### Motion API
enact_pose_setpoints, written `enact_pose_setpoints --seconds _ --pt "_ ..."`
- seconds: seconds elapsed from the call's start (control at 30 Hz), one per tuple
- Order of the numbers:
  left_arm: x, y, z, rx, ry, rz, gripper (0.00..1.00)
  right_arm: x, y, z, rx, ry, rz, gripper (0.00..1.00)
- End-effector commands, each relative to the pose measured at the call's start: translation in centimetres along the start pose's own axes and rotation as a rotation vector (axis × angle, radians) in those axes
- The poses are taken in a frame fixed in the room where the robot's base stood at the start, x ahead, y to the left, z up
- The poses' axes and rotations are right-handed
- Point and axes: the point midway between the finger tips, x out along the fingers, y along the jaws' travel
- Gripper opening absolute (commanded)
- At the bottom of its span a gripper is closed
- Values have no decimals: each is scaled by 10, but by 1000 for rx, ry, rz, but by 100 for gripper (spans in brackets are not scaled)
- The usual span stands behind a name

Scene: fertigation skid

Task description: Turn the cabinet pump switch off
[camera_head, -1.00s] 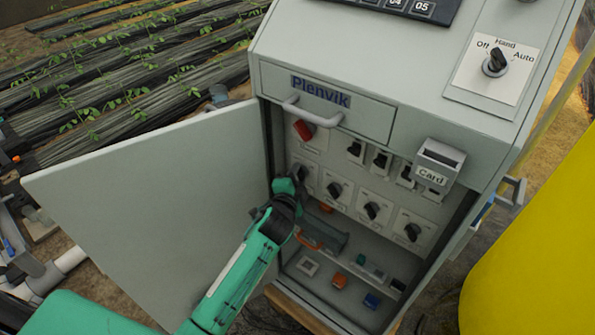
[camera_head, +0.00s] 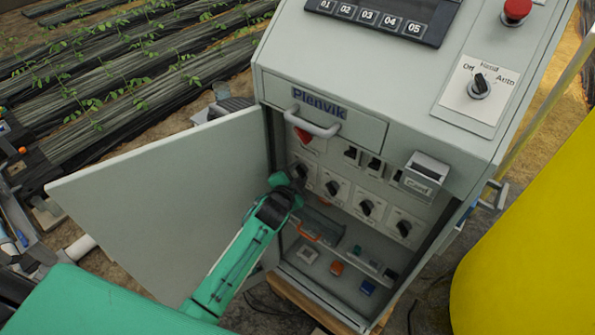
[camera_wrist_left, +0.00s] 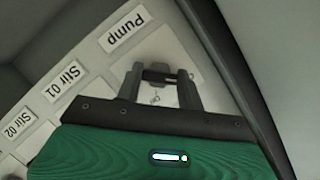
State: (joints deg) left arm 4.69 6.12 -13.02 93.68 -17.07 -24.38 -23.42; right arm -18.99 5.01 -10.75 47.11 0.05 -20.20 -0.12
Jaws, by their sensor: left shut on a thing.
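The grey cabinet (camera_head: 408,150) stands with its door (camera_head: 165,195) open to the left. Inside, a row of dark rotary switches sits on a light panel. The leftmost one is the pump switch (camera_head: 300,170); the plate marked Pump (camera_wrist_left: 124,28) shows beside it in the left wrist view. My left gripper (camera_head: 294,180) reaches in past the door and is shut on the pump switch knob. In the left wrist view, the fingers (camera_wrist_left: 160,78) stand on both sides of the dark knob. They partly hide it, and I cannot read its setting. My right gripper is in neither view.
More rotary switches (camera_head: 333,188) sit to the right of the pump switch, with a red switch (camera_head: 303,135) above it. A drawer handle (camera_head: 312,124) and a card holder (camera_head: 426,172) jut from the front. A yellow tank (camera_head: 535,235) stands close on the right.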

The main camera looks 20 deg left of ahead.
Motion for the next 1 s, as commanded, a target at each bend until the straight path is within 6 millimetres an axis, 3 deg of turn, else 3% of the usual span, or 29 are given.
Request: enact_pose_setpoints --seconds 0.67,0.7,0.8,1.0 --pt "0 1 1 -33 -2 15 15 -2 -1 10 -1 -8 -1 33" --pt "0 1 1 -33 -2 15 40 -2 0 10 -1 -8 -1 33" --pt "0 1 1 -32 -1 15 60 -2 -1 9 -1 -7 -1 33" --pt "0 0 0 -32 -1 14 60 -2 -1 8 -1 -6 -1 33"
